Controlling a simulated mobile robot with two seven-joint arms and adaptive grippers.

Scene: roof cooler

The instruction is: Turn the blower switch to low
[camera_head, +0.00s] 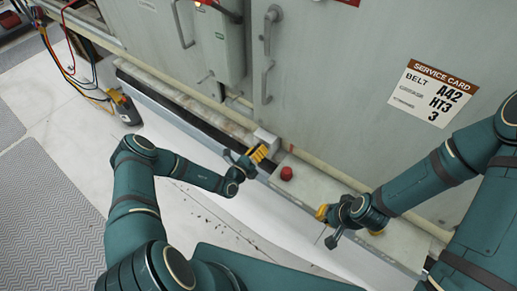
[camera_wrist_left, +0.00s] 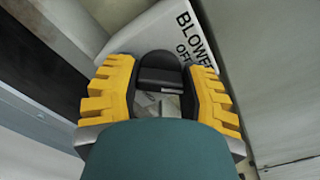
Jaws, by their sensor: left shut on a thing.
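The blower switch is a black knob (camera_wrist_left: 160,68) on a pale box (camera_wrist_left: 150,30) lettered "BLOWER" and "OFF" in the left wrist view. My left gripper (camera_wrist_left: 162,95) has its yellow fingers on either side of the knob and is shut on it. Part of the knob and the lettering is hidden by the fingers. In the head view, my left gripper (camera_head: 257,154) is at the small pale box (camera_head: 265,139) low on the cabinet. My right gripper (camera_head: 323,213) hangs near the lower ledge, away from the switch; its jaw opening is too small to judge.
A red button (camera_head: 287,173) sits on a ledge box (camera_head: 310,183) right of the switch. The grey cabinet (camera_head: 330,80) with door handles (camera_head: 271,28) rises behind. A meter (camera_head: 126,110) with cables lies at the left. The floor (camera_head: 90,150) there is mostly open.

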